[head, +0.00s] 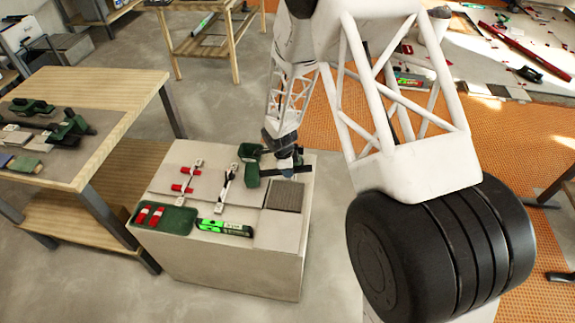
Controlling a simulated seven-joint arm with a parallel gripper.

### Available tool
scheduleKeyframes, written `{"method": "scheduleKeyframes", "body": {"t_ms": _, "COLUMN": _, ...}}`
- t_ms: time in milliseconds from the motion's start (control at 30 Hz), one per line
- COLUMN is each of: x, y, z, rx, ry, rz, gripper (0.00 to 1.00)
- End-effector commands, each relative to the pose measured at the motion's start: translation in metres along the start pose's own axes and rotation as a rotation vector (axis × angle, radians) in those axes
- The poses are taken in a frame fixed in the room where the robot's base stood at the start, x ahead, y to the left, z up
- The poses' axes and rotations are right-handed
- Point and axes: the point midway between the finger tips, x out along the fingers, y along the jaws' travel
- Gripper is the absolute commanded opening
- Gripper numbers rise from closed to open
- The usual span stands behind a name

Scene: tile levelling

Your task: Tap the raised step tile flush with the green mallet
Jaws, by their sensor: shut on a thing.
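My gripper (284,168) is over the far right part of a pale block-like stand, small in the head view. It is shut on what looks like the green mallet. A green block (252,176), which seems to be the mallet's head, sits just left of the gripper. The fingers and the grip on the handle are too small to see clearly. A dark grey ribbed tile (285,197), which seems to be the step tile, lies just nearer than the gripper. I cannot tell how far it is raised. The mallet appears above or beside its far edge, contact unclear.
Plain grey tiles (279,235) surround the ribbed tile. Levelling clips with red parts (182,187) stand left. A green tray (166,226) with red wedges and a bright green level (224,228) lie along the front. A wooden bench (92,84) holds tools at left.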

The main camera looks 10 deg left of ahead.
Motion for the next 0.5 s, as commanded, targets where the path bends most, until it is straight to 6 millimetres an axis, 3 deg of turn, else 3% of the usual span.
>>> {"method": "scheduleKeyframes", "body": {"t_ms": 167, "x": 0.011, "y": 0.0, "z": 0.002, "rx": 0.0, "ry": -0.001, "rz": -0.001, "gripper": 0.0}}
{"method": "scheduleKeyframes", "body": {"t_ms": 500, "x": -0.013, "y": -0.001, "z": -0.002, "rx": 0.0, "ry": -0.001, "rz": -0.002, "gripper": 0.0}}
